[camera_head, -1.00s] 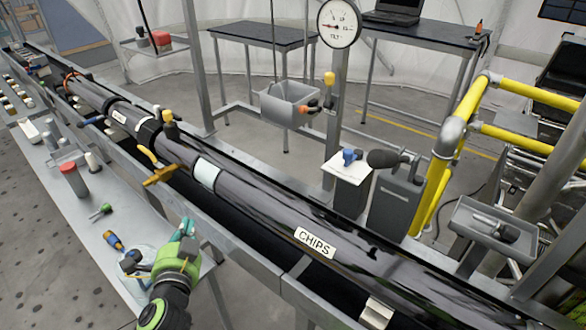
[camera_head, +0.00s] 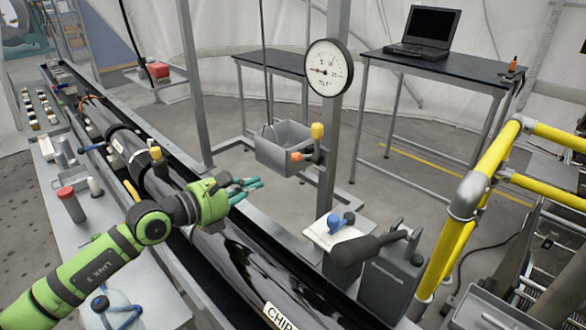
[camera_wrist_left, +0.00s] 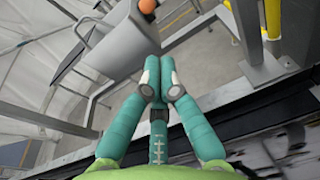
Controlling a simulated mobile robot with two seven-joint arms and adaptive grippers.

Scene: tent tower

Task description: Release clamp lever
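A lever-like fitting with a yellow knob (camera_head: 317,131) and an orange knob (camera_head: 296,157) is mounted on the grey post; I cannot tell for sure that it is the clamp lever. The orange knob shows at the top of the left wrist view (camera_wrist_left: 147,6). My right gripper is out of view.
A grey bin (camera_head: 283,150) is beside the post, close beyond my left fingers. A round gauge (camera_head: 327,68) is higher on the post. A blue-handled item (camera_head: 340,221) sits on a white-topped stand at right. Yellow railing (camera_head: 470,190) stands farther right.

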